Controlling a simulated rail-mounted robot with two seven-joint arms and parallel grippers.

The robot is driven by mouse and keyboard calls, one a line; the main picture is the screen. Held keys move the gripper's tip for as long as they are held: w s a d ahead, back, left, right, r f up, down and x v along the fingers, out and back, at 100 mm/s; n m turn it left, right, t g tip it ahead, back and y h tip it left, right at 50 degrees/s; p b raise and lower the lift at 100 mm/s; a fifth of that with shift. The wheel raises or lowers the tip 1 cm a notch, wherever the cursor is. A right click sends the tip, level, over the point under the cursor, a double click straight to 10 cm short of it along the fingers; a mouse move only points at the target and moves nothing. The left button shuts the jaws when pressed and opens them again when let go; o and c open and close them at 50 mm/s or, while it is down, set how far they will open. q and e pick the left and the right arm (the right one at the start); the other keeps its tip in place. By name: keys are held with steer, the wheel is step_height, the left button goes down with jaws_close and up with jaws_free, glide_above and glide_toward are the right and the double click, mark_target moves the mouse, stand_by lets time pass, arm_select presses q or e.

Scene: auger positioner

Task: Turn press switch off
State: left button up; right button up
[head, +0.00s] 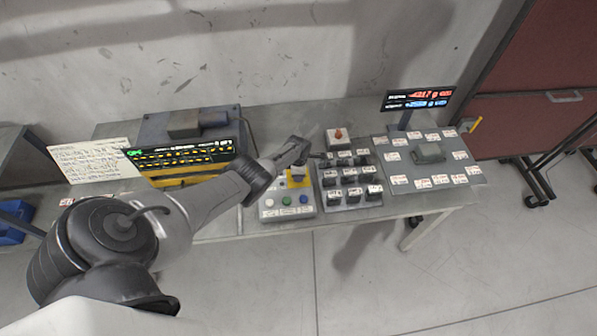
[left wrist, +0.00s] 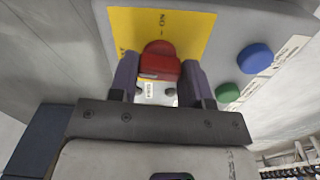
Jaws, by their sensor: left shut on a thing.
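The press switch (left wrist: 159,62) is a red knob on a yellow plate (left wrist: 195,30), seen in the left wrist view. My left gripper (left wrist: 160,76) has a dark finger on each side of the knob and is shut on it. In the head view my left gripper (head: 297,168) reaches down to the grey control box (head: 275,212), over its yellow plate (head: 300,181). There the arm and gripper hide the red knob. My right gripper is in neither view.
The control box carries blue (left wrist: 255,58) and green (left wrist: 228,93) buttons near the switch. A panel of black switches (head: 350,187) stands close at right, with a labelled panel (head: 430,178) and display (head: 418,99) beyond. A display board (head: 185,155) stands at left.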

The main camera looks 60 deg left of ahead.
arm_select(q)
steer(key=shift+r+n, duration=0.1)
steer(key=shift+n, duration=0.5)
steer(key=o, duration=0.8)
steer(key=shift+o, duration=0.7)
step_height(320, 180, up, 14)
steer(key=p, duration=1)
steer(key=shift+p, duration=0.35)
